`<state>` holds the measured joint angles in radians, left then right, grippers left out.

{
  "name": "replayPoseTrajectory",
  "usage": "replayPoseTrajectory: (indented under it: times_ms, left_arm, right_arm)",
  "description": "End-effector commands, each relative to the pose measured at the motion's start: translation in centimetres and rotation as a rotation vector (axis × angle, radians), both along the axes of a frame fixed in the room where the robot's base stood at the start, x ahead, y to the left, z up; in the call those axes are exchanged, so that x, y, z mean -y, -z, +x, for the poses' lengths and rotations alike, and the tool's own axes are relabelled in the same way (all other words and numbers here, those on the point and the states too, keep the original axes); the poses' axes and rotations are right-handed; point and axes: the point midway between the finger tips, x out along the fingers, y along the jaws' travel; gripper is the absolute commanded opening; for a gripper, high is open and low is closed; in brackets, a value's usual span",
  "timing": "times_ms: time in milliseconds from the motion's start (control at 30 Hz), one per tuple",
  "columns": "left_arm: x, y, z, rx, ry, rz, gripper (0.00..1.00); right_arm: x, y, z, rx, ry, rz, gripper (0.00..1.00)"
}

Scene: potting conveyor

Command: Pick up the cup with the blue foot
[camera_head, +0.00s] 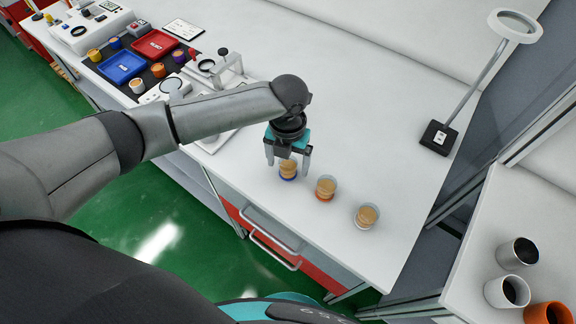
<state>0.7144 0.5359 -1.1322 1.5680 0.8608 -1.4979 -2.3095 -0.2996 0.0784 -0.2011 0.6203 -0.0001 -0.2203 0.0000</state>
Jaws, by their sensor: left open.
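Three clear cups with tan contents stand in a row near the front edge of the white table (360,110). The cup with the blue foot (288,172) is the leftmost. The cup with the orange foot (325,188) is in the middle. The cup with the pale foot (367,216) is on the right. My left gripper (287,163) is open and points down at the blue-footed cup, with its fingers at either side of the cup's upper part. I cannot tell whether they touch it. My right gripper is not in view.
A blue tray (122,67), a red tray (154,44) and small coloured cups lie on a dark mat at the upper left. A ring lamp (515,26) stands at the right. Grey and orange pots occupy the right table. The white table's middle is clear.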

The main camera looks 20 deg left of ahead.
Motion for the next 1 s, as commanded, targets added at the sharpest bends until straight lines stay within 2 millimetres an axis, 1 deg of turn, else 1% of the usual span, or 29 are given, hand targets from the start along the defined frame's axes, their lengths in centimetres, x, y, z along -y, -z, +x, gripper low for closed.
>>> replayPoseTrajectory:
  times_ms: [33, 67, 800, 1000]
  left_arm:
    - [0.01, -0.03, 0.0, 0.0, 0.0, 0.0, 0.86]
    - [0.01, -0.04, 0.01, 0.0, 0.0, 0.0, 0.83]
    - [-0.01, -0.07, 0.02, 0.0, 0.0, 0.0, 0.0]
    - [-0.01, -0.09, 0.02, 0.0, 0.0, 0.0, 0.0]
  right_arm:
    - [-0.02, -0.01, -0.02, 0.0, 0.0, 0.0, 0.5]
    - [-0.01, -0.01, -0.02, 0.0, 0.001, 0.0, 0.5]
    - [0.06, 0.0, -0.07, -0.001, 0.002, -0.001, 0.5]
    - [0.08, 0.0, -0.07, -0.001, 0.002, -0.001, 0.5]
